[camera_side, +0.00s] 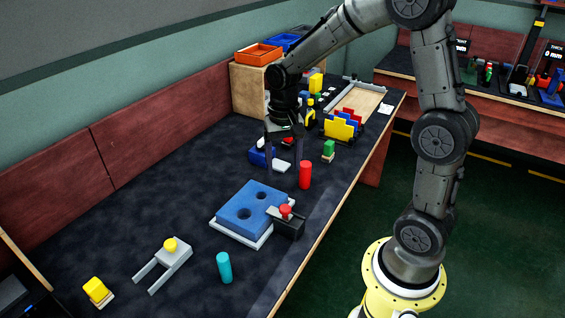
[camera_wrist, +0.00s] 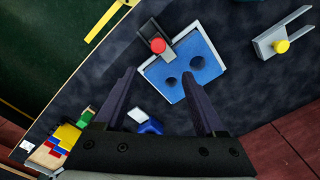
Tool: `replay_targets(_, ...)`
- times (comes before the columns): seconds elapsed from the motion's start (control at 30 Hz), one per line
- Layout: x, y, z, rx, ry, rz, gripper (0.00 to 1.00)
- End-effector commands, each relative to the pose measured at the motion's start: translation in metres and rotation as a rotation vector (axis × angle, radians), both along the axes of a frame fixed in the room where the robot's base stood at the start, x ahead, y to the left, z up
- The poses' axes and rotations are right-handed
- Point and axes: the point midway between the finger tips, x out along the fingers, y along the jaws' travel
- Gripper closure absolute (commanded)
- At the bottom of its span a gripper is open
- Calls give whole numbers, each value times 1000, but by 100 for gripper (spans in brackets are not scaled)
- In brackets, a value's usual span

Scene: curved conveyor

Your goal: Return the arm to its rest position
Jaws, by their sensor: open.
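My gripper (camera_side: 287,152) hangs over the dark bench top in the side view, fingers pointing down and spread apart, with nothing between them. In the wrist view my gripper (camera_wrist: 165,100) shows two dark fingers well apart. The blue block with two holes (camera_side: 252,208) lies in a white tray in front of my gripper. It also shows in the wrist view (camera_wrist: 205,70), beyond the fingertips, with both holes empty. A red cylinder (camera_side: 305,175) stands upright to the right of my fingers. A teal cylinder (camera_side: 224,267) stands near the front edge.
A dark clamp with a red knob (camera_side: 285,212) sits at the tray's corner. A grey fork with a yellow knob (camera_side: 171,246) and a yellow block (camera_side: 97,291) lie at lower left. Coloured plates (camera_side: 342,126), a green block (camera_side: 328,148) and a wooden box (camera_side: 250,88) stand farther back.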

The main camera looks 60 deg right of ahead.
Motion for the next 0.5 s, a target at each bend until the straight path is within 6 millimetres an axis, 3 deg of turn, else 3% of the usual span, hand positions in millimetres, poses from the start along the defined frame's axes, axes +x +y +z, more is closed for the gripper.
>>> replay_targets(0.13, 3, 5, 15, -9, -42, 17, 28)
replay_targets(0.27, -4, 18, 51, -26, -140, 50, 28)
replay_targets(0.5, -58, 47, 112, -64, -329, 212, 28)
